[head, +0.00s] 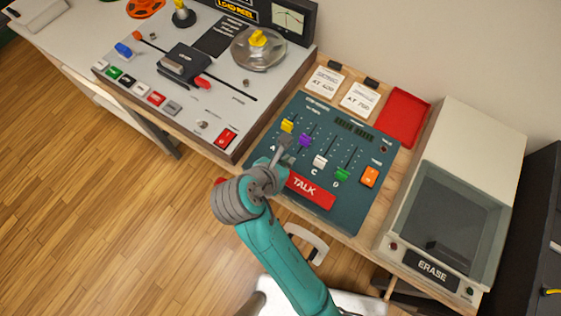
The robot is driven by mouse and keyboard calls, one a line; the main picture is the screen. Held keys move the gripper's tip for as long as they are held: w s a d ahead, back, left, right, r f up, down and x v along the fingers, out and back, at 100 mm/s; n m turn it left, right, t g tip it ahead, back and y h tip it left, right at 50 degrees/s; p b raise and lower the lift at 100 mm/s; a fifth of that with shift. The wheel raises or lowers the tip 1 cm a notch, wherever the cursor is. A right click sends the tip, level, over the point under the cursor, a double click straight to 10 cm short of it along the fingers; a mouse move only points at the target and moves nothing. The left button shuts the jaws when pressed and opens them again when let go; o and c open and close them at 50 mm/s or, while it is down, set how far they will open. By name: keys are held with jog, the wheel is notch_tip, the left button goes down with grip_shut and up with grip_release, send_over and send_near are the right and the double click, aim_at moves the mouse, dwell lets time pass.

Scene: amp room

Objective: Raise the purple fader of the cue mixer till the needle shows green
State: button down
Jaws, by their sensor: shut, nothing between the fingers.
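The cue mixer (318,192) is a dark teal panel on the wooden desk, with a row of upright faders. The purple fader (304,141) is the second from the left, with its cap in the upper part of its slot. My gripper (286,146) is over the panel, shut and empty, its tips just left of and slightly below the purple cap. I cannot tell if they touch. My gripper and wrist hide the lower left of the panel. A needle meter (290,20) stands at the top on the tape machine; its needle reading is too small to tell.
A yellow fader (287,126) is just left of the purple one; white (320,162) and green (341,174) faders are to its right. A red TALK bar (308,189) lies below. An ERASE box (455,200) stands to the right, the tape machine (185,75) to the left.

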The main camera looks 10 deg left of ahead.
aim_at(304, 141)
jog(key=x, duration=0.3)
jog(key=shift+w+d+f, duration=0.1)
jog(key=shift+f, duration=0.05)
jog(key=w, duration=0.1)
jog(key=w+d, duration=0.1)
jog(key=w, duration=0.1)
jog(key=shift+f, duration=0.15)
jog(key=shift+w+d, duration=0.2)
jog(key=shift+w, duration=0.35)
jog(key=shift+w+d, duration=0.25)
jog(key=shift+w, duration=0.4)
